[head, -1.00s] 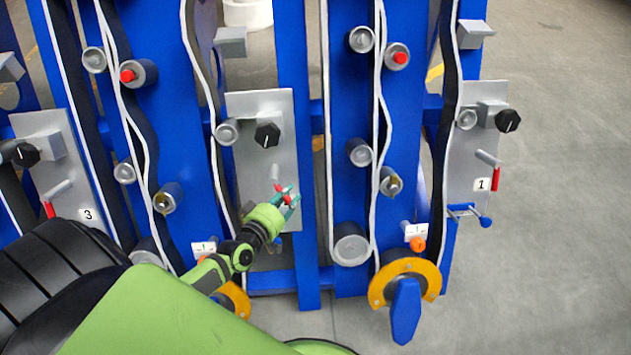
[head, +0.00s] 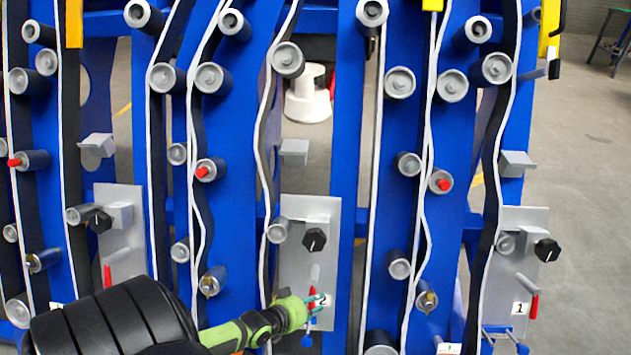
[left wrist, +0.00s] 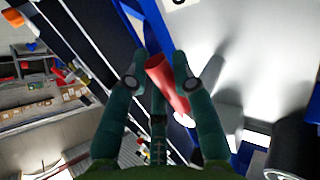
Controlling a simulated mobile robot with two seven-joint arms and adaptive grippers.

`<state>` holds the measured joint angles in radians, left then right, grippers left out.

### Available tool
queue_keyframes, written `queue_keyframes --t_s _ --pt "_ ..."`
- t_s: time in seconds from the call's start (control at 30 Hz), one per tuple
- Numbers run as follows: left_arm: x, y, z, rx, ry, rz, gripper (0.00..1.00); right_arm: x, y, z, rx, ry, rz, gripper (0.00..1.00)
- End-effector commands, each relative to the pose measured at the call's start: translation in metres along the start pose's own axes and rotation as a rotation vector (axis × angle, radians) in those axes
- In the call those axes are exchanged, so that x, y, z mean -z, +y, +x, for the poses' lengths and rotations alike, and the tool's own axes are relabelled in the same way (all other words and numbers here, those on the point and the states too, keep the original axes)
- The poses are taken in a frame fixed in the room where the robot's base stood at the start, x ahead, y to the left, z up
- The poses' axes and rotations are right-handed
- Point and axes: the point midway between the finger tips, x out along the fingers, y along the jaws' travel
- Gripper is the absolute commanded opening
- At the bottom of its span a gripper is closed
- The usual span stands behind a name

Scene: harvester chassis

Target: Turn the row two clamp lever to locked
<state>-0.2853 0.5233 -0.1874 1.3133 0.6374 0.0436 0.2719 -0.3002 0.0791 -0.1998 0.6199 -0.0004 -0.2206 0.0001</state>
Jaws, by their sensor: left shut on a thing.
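The row two plate (head: 293,275) is a grey panel with a black knob (head: 314,239) and a "2" label (head: 322,300). Below the knob is the clamp lever (head: 312,293), with a grey pivot and a red handle pointing down. My left gripper (head: 318,302) is at this lever, its teal fingers around the handle. In the left wrist view the red handle (left wrist: 165,85) lies between the fingers of my left gripper (left wrist: 155,75), which is shut on it. The fingers partly hide the handle. My right gripper is not in view.
Similar plates stand to the right, labelled 1 (head: 510,265), and to the left (head: 121,235), each with a red-handled lever. Blue uprights with grey rollers and white belts surround the plate. Open floor (head: 590,200) lies at the right.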

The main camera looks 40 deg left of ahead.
Motion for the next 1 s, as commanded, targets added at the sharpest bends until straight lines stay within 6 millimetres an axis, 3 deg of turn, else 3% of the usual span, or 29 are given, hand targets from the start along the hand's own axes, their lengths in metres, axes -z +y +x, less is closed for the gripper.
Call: queue_keyframes --t_s 0.4,0.43,0.47,0.5,0.83,1.0 --pt "-0.001 -0.001 0.000 0.002 -0.007 0.011 0.00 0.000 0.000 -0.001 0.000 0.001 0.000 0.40" --pt "-0.001 -0.001 0.000 0.002 -0.007 0.011 0.37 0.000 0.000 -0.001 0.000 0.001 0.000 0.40" --pt "-0.001 -0.001 0.000 0.002 -0.007 0.011 0.49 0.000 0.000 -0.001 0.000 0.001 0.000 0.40" --pt "-0.001 -0.001 0.000 0.002 -0.007 0.010 0.51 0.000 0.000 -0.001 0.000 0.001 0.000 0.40" --pt "-0.001 -0.001 -0.001 0.001 -0.006 0.007 0.51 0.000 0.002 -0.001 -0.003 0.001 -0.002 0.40" --pt "-0.002 -0.001 -0.015 0.001 -0.007 0.005 0.51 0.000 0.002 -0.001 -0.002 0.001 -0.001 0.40"
